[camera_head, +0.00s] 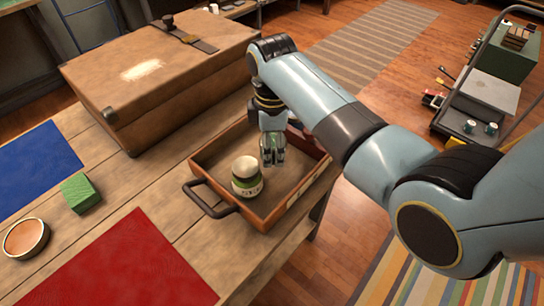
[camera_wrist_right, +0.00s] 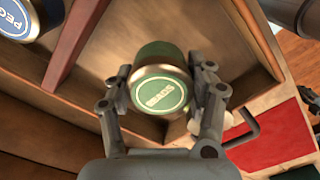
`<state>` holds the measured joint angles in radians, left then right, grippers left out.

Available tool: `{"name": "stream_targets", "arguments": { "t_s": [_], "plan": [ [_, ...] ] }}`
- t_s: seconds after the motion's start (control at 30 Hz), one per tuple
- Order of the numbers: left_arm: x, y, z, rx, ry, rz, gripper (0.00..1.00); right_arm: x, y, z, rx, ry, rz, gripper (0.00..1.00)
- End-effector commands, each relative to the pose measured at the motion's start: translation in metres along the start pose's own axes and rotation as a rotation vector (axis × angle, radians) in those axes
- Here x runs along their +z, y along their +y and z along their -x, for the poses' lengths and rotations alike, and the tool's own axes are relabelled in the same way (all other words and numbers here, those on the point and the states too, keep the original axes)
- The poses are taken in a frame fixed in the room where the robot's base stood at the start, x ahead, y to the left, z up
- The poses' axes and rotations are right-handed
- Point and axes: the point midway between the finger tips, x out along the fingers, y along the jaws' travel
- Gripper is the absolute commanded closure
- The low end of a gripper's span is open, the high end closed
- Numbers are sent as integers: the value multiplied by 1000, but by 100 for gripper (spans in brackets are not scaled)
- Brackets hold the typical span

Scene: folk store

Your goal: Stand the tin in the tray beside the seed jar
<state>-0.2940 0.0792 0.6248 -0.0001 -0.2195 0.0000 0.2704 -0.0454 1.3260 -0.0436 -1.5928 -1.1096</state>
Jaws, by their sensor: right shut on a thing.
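The tray (camera_head: 292,199) is a brown wooden box with a dark handle. The seed jar (camera_head: 247,177), with a cream lid and green label, stands upright in it near the handle. My right gripper (camera_head: 273,158) is over the tray, just right of and behind the jar.
A large brown case (camera_head: 165,80) stands behind the tray. A green block (camera_head: 80,193), a round orange-topped dish (camera_head: 25,238) and blue and red mats (camera_head: 125,265) lie left. A blue tin (camera_wrist_right: 20,18) shows in the wrist view. A trolley (camera_head: 485,92) stands far right.

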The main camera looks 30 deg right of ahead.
Motion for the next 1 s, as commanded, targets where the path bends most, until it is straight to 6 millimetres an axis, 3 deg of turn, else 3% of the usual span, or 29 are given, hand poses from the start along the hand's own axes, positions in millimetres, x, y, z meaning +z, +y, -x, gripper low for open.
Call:
{"name": "stream_targets", "arguments": {
  "t_s": [0.1,0.3,0.67,0.7,0.87,1.0],
  "plan": [
    [-7,0,-1,0,11,1,100,-1,1,-11,-3,-2,0,79],
    [3,1,-2,1,-4,0,100,0,1,-38,-1,-1,0,79],
    [12,1,-3,1,-17,0,100,0,1,-43,0,-1,0,79],
    [12,1,-3,1,-16,0,100,0,1,-44,-1,-1,0,43],
    [10,1,-3,1,-15,0,100,0,1,-43,-1,-1,0,22],
    [9,1,-3,0,-13,0,100,0,1,-43,0,-1,0,20]
  ]
}}
